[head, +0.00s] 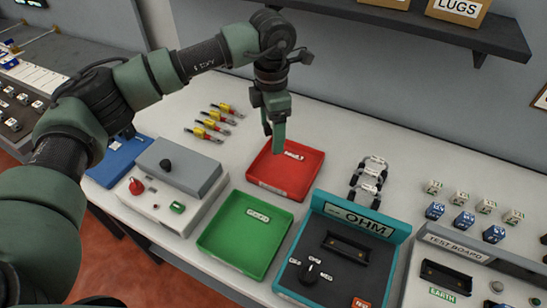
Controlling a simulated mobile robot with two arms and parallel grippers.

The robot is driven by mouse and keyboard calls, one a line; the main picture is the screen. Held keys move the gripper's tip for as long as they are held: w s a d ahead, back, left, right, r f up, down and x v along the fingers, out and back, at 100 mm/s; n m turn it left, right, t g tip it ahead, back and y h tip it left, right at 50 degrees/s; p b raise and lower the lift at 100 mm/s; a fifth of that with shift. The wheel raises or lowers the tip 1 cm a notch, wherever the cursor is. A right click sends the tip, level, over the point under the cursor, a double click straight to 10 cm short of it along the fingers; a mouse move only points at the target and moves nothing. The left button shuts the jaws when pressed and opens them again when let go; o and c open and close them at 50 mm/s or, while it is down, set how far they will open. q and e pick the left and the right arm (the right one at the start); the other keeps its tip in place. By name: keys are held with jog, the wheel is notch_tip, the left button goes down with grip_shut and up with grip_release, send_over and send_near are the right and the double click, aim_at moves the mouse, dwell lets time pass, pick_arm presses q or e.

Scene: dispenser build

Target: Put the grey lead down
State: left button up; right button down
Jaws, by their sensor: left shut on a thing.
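My left gripper (274,134) reaches down from above and hangs over the back left part of the red tray (304,171). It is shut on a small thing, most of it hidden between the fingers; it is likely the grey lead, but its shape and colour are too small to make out. The red tray looks empty apart from a white label inside. I cannot tell whether the held thing touches the tray. My right gripper is not in view.
A green tray (222,243) stands in front of the red one. A grey-lidded box (178,170) stands left.

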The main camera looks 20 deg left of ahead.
pick_arm(q)
notch_tip(320, 180, down, 8)
jog(key=shift+r+p, duration=0.25)
jog(key=shift+p, duration=0.5)
notch_tip(320, 180, down, 4)
jog(key=shift+a+f+p, duration=0.1)
jog(key=shift+f+p, duration=0.05)
jog(key=shift+p, duration=0.45)
jog(key=shift+f, duration=0.1)
jog(key=o, duration=1.1)
jog(key=shift+f+b, duration=0.1)
jog(key=shift+b, duration=0.2)
jog(key=shift+o, duration=0.8)
